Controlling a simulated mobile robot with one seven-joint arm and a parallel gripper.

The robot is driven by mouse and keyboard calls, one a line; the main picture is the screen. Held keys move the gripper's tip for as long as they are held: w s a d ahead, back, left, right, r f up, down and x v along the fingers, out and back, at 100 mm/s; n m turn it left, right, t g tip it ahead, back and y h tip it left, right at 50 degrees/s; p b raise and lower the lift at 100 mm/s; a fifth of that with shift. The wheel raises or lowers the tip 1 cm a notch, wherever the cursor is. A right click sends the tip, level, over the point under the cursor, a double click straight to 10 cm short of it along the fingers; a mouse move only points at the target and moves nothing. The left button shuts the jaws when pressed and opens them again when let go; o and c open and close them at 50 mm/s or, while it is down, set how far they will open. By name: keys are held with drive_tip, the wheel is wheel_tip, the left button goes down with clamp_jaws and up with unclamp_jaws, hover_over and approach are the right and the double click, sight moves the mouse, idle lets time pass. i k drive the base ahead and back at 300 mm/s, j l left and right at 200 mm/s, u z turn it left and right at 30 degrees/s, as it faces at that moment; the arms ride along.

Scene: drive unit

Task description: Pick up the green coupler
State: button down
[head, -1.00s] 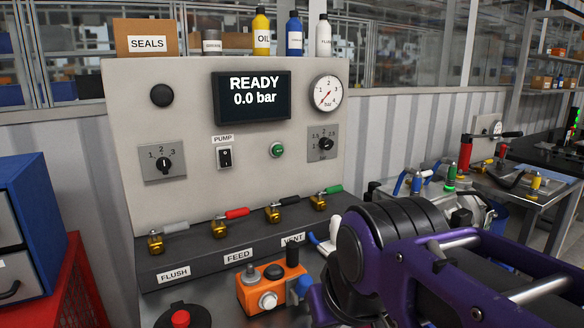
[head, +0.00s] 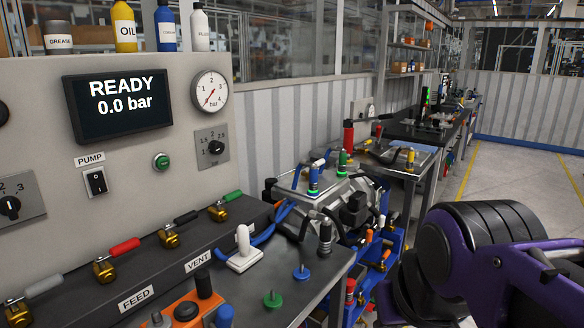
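A green upright fitting (head: 342,161) shows on the grey drive unit (head: 325,182), right of a blue fitting (head: 313,178) with a hose. A small green disc with a short peg (head: 272,299) stands on the bench's front right, beside a similar blue one (head: 301,273). I cannot tell for sure which green piece is the coupler. My purple and black arm fills the lower right, apart from both. My gripper does not show.
A white handled piece (head: 243,250) with a blue hose sits on the bench (head: 322,270). An orange block (head: 187,312) is at the bottom. A blue rack (head: 391,245) holds small coloured parts right of the bench. Floor is clear at far right.

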sight(342, 155)
drive_tip(key=i+j+z, duration=0.1)
drive_tip(key=z, duration=0.15)
drive_tip(key=k, duration=0.4)
drive_tip(key=k+u, duration=0.15)
drive_tip(key=u, duration=0.3)
drive_tip(key=k+j+u, duration=0.1)
drive_tip(key=u, duration=1.7)
drive_tip(key=l+u, duration=0.1)
drive_tip(key=l, duration=0.3)
drive_tip(key=k+l, duration=0.1)
drive_tip(key=l, duration=1)
drive_tip(key=k+l, duration=0.15)
drive_tip(key=l, duration=1.1)
drive_tip(key=k+l, duration=0.15)
drive_tip(key=l, duration=0.5)
drive_tip(key=i+u, duration=0.05)
